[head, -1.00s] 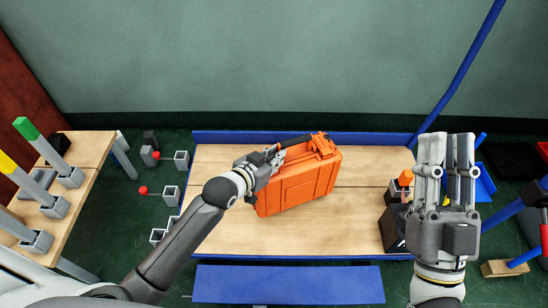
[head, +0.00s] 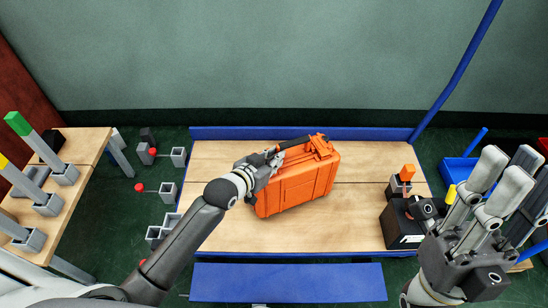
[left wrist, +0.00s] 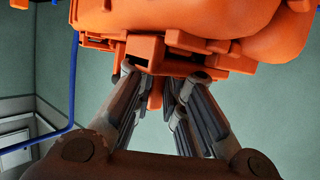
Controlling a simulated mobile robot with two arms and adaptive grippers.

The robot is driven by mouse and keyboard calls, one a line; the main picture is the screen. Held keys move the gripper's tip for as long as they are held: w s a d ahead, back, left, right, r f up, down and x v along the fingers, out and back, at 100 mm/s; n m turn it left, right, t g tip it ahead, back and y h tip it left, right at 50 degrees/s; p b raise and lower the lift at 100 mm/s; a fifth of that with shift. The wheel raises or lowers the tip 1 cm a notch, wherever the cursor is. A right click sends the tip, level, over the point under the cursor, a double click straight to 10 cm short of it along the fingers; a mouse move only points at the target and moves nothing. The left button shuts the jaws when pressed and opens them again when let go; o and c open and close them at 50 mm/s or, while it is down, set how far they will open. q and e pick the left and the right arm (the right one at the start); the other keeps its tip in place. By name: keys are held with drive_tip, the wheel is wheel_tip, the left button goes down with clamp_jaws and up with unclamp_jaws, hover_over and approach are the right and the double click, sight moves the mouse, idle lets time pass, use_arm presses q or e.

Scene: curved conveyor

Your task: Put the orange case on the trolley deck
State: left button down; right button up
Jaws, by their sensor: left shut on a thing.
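The orange case (head: 300,190) is over the wooden trolley deck (head: 225,165), near its middle, with its broad face towards me. Its lower edge is at or very close to the boards; I cannot tell whether it touches. My left gripper (head: 277,157) is shut on the handle side of the case, at its upper left. The left wrist view shows both fingers closing on an orange part under the case body (left wrist: 190,20). My right gripper (head: 508,165) is at the lower right, its fingers apart and empty, beyond the deck's right edge.
A black box (head: 403,228) and a small orange block (head: 407,172) on a grey holder stand at the deck's right end. A blue post rises at the back right. A table (head: 85,145) with upright bars in sockets is at left. The deck's left part is clear.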

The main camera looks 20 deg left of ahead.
use_arm(q)
drive_tip(key=shift+w+r, duration=0.1)
drive_tip(key=shift+r, duration=0.15)
drive_tip(key=c, duration=1.9)
unclamp_jaws()
drive_tip(key=shift+f, duration=0.35)
drive_tip(key=o, duration=0.4)
drive_tip(key=shift+r, duration=0.2)
